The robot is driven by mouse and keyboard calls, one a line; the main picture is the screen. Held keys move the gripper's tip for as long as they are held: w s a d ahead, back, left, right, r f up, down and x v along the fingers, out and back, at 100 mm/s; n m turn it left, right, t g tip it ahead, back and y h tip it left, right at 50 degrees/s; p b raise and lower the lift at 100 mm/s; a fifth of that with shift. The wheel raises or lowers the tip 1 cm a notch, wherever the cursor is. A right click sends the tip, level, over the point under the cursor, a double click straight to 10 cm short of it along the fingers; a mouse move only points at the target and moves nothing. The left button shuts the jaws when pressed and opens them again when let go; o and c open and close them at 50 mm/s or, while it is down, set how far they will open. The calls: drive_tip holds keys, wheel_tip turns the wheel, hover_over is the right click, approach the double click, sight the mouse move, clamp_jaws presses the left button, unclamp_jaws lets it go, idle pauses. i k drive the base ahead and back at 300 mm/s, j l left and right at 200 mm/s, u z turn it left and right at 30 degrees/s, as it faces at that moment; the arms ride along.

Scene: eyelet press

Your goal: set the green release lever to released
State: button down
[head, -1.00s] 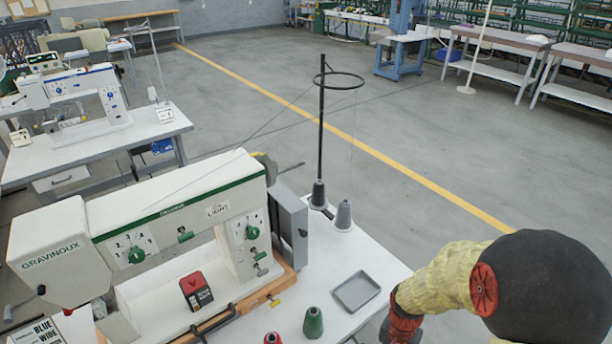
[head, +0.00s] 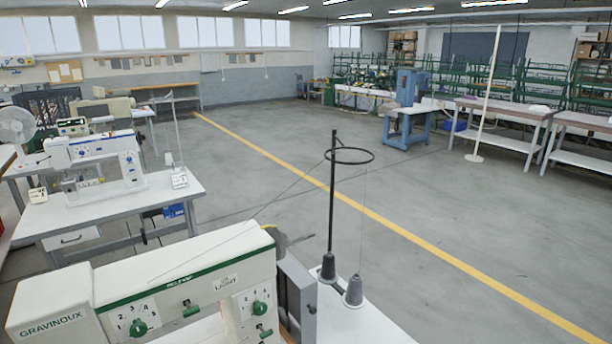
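A white sewing machine (head: 170,274) marked GRAVINOUX fills the lower left of the head view, cut off by the bottom edge. Several green controls show on its front: a round dial knob (head: 139,327) beside numbers, a small lever-like piece (head: 191,310) in a slot, another round knob (head: 259,308) at the right, and a small piece (head: 265,333) below that. I cannot tell which one is the release lever, nor its setting. A blue press-like machine (head: 409,90) stands far back, too small for any lever to show. My gripper is not in view.
A thread stand (head: 333,210) with a ring and two grey cones rises from the white table (head: 362,325) right of the machine. Another sewing machine (head: 100,165) stands on a table behind left. Open floor (head: 470,220) with a yellow line lies right.

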sight(190, 311)
drive_tip(key=u, duration=1.45)
